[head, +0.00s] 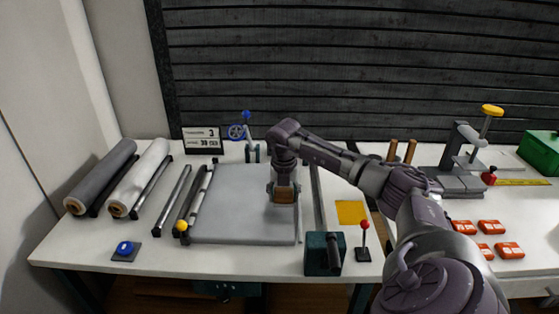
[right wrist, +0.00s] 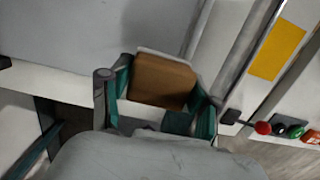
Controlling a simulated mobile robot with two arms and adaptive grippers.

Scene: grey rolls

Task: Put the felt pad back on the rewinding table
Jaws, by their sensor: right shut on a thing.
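The felt pad (head: 285,197) appears to be the brown block with a pale layer along one edge; it also shows in the right wrist view (right wrist: 163,80). My right gripper (head: 284,188) is shut on it, with one green finger on each side. The gripper points down over the right part of the grey sheet on the white rewinding table (head: 90,252). I cannot tell whether the pad touches the sheet. A flat yellow square (head: 351,212) lies on the table to the right of the gripper. My left gripper is not in view.
Grey (head: 100,178) and white (head: 140,178) rolls lie at the table's left. A dark green block (head: 322,254) and red-knobbed lever (head: 364,240) stand at the front right. Several orange packs (head: 492,227) and a press (head: 462,165) stand farther right. A sign (head: 202,140) stands behind.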

